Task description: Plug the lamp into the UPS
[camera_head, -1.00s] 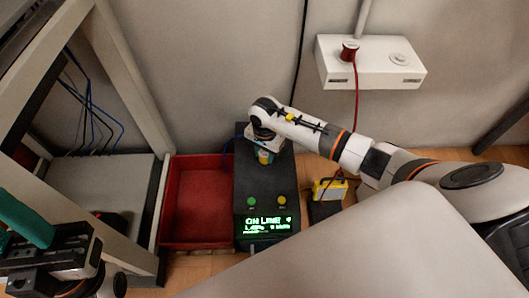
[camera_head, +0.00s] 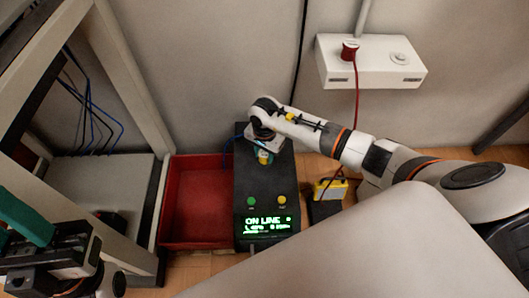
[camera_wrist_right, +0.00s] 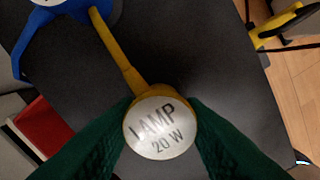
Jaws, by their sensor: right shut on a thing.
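The UPS (camera_head: 266,205) is a dark box on the floor with a lit green "ON LINE" display, a green button and a yellow button. My right gripper (camera_head: 264,157) is over its top, toward the back. In the right wrist view its green fingers are shut on the lamp plug (camera_wrist_right: 160,128), a round pale cap marked "LAMP 20 W" with a yellow cord. The plug's underside and any socket beneath it are hidden. A small yellow unit (camera_head: 330,190), perhaps the lamp, stands right of the UPS. My left gripper (camera_head: 42,245) is at lower left; its jaw opening is unclear.
A blue plug (camera_wrist_right: 62,12) with a blue cable sits close by on the UPS top. A red tray (camera_head: 200,205) stands against the left side. A rack frame (camera_head: 130,85) is farther left. A white wall outlet box (camera_head: 370,62) holds a red plug.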

